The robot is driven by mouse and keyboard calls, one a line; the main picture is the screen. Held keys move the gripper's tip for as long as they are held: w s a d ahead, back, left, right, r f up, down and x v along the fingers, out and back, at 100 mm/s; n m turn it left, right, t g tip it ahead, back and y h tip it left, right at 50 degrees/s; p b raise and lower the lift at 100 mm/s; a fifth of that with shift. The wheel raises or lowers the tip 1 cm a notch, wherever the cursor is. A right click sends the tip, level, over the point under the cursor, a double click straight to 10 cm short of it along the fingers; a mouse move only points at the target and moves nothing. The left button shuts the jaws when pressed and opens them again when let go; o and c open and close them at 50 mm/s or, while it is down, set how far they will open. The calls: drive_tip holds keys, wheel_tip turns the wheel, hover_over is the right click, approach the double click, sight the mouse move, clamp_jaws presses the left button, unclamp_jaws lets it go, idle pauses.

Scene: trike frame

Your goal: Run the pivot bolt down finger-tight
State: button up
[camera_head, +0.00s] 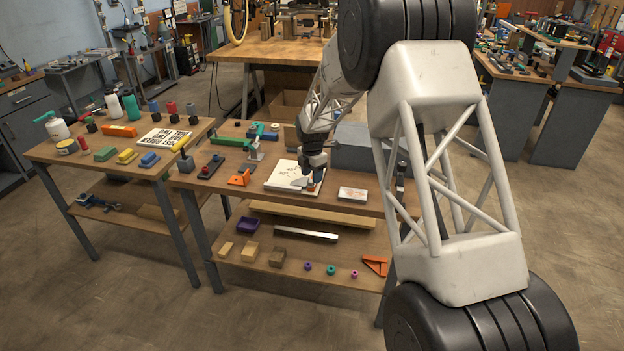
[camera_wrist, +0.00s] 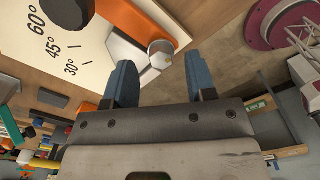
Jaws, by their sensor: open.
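The pivot bolt (camera_wrist: 161,48), with a round silver head, stands at the end of an orange arm (camera_wrist: 150,18) in the wrist view. It sits on a white board (camera_wrist: 82,50) printed with 30°, 45° and 60° marks. My gripper (camera_wrist: 160,62) is open, its two blue fingers on either side of the bolt's near side with gaps visible. In the head view my gripper (camera_head: 308,182) is low over the white board (camera_head: 283,177) on the bench; the bolt is mostly hidden there. How far the bolt is threaded in cannot be told.
A small white tray (camera_head: 352,194) lies right of the board, and a grey block (camera_head: 360,150) stands behind it. An orange bracket (camera_head: 239,178) and a green clamp-like part (camera_head: 222,142) lie to the left. A dark red round base (camera_wrist: 268,22) is at the wrist view's upper right.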

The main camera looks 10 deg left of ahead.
drive_tip(key=shift+f, duration=1)
drive_tip(key=c, duration=0.9)
drive_tip(key=shift+m, duration=0.4)
